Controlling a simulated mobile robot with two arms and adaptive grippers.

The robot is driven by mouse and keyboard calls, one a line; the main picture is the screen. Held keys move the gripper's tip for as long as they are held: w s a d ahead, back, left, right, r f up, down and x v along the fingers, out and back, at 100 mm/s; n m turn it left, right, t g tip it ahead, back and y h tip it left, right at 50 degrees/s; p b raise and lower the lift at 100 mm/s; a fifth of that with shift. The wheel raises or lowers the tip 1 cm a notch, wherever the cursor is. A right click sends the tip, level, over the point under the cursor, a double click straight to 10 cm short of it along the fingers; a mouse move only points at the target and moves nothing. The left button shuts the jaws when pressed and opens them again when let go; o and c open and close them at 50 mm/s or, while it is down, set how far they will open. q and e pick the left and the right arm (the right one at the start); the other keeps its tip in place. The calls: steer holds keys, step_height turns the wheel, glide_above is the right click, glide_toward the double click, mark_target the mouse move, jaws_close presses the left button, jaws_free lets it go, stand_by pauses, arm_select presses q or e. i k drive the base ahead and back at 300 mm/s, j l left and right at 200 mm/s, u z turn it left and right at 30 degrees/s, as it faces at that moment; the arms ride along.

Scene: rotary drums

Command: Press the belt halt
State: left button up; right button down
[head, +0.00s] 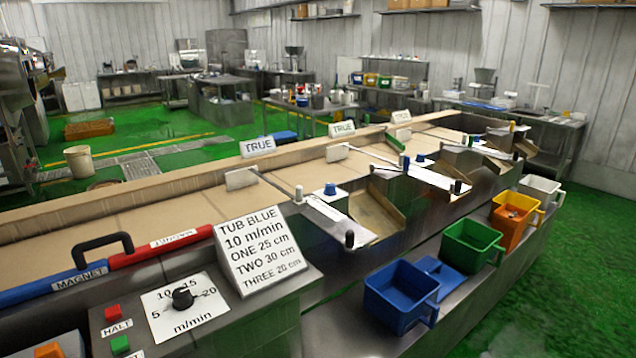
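A black speed knob (183,298) on a white dial plate is to the right of the red button. The tan belt (160,205) runs from the left toward the back right. Neither of my grippers is in view.
A blue and red magnet bar (122,262) with a black handle lies behind the control box. A white sign (259,250) stands right of the dial. Blue (400,298), green (472,245), orange (515,220) and white (541,190) tubs line the right side.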

mark_target(113, 313)
steer(key=u, duration=1.4)
